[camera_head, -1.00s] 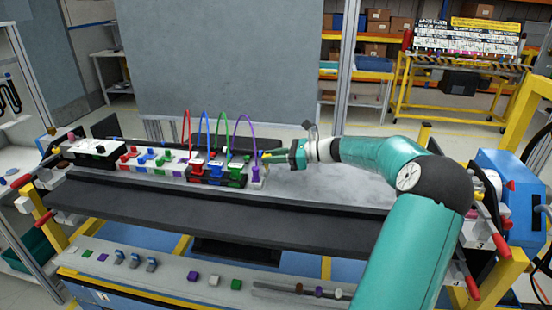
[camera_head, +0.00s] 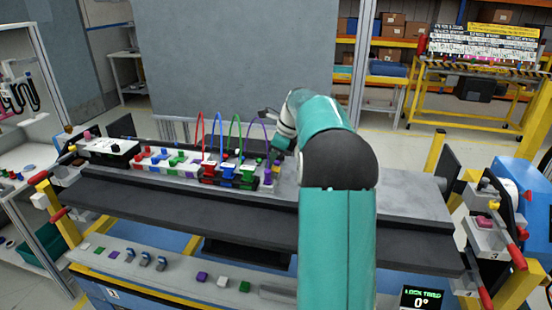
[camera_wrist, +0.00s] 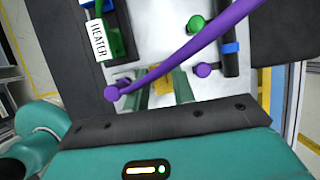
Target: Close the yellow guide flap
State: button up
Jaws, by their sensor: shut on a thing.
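The yellow guide flap (camera_wrist: 161,80) shows as a small yellow piece between my fingertips in the wrist view, partly hidden by the purple cable (camera_wrist: 180,55) passing in front. In the head view a bit of yellow (camera_head: 277,168) shows at the right end of the module, beside the purple plug (camera_head: 268,177). My gripper (camera_wrist: 162,88) reaches down to the flap with its green fingers on either side of it, shut on it. In the head view my gripper (camera_head: 276,157) is at the module's right end, mostly hidden by my wrist. I cannot tell the flap's exact angle.
Red, blue, green and purple cables arch over the coloured plugs (camera_head: 228,172) left of my gripper. A block labelled HEATER (camera_wrist: 98,38) stands close by. The grey bench top (camera_head: 410,205) to the right is clear. A screen (camera_head: 422,298) reads LOCK TBRD 0°.

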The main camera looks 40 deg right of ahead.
jog(key=shift+w+a+f+g+h, duration=0.2)
jog(key=shift+w+f+g+h, duration=0.1)
jog(key=shift+g+h, duration=0.4)
jog(key=shift+w+a+f+g+h, duration=0.25)
jog(key=shift+g+h, duration=0.25)
jog(key=shift+g, duration=0.4)
jog(key=o, duration=0.8)
jog(key=shift+f, duration=0.1)
jog(key=shift+c, duration=0.2)
jog(key=shift+r, duration=0.2)
notch_tip(320, 180, up, 14)
jog(key=shift+s+d+f, duration=0.25)
jog(key=shift+s, duration=0.05)
